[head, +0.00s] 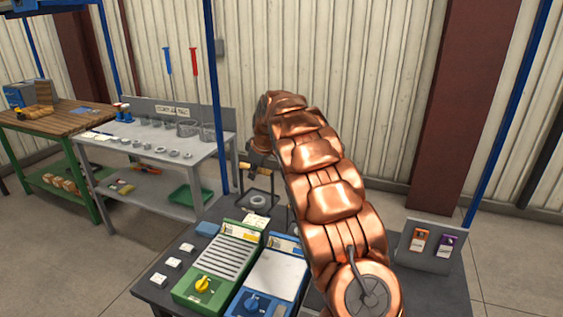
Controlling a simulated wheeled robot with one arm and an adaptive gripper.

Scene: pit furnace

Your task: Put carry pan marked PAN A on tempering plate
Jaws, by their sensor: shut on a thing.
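My gripper (255,172), at the far end of my copper arm, is shut on the orange-brown handle bar of a dark carry pan (248,207). The pan has a tall frame and a pale ring in it. Its marking is not readable here, and I cannot tell whether it touches the bench.
My arm hides much of the bench's middle and right. Small white cards (173,263) lie at the bench's left. A grey stand (428,258) with orange and purple tags is at right. A blue post (213,90) rises behind. A grey side table (205,147) holds rings and baskets.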

